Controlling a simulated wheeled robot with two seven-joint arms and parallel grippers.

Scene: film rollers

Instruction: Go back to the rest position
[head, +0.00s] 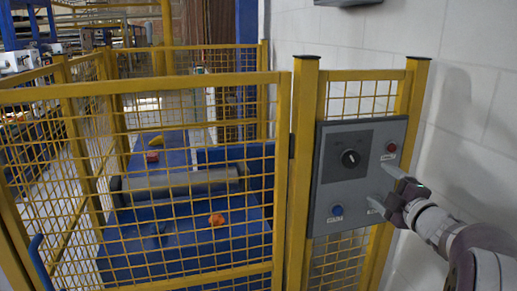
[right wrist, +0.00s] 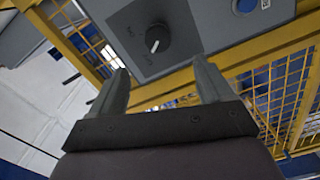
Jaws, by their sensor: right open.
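My right gripper (head: 388,190) is in front of the right part of a grey control panel, at the right in the head view. In the right wrist view its two fingers (right wrist: 162,88) stand wide apart with nothing between them. The panel (head: 330,197) carries a black rotary knob (head: 350,158), a red button (head: 391,147) and a blue button (head: 337,210). The knob also shows in the right wrist view (right wrist: 157,39), beyond the fingertips and apart from them. Whether a fingertip touches the panel I cannot tell. My left gripper is not in view.
A yellow mesh fence (head: 140,93) encloses a blue machine with a grey roller (head: 180,183). An orange piece (head: 216,219), a red piece (head: 152,156) and a yellow piece (head: 156,141) lie on blue surfaces there. A white wall (head: 465,110) stands close on the right.

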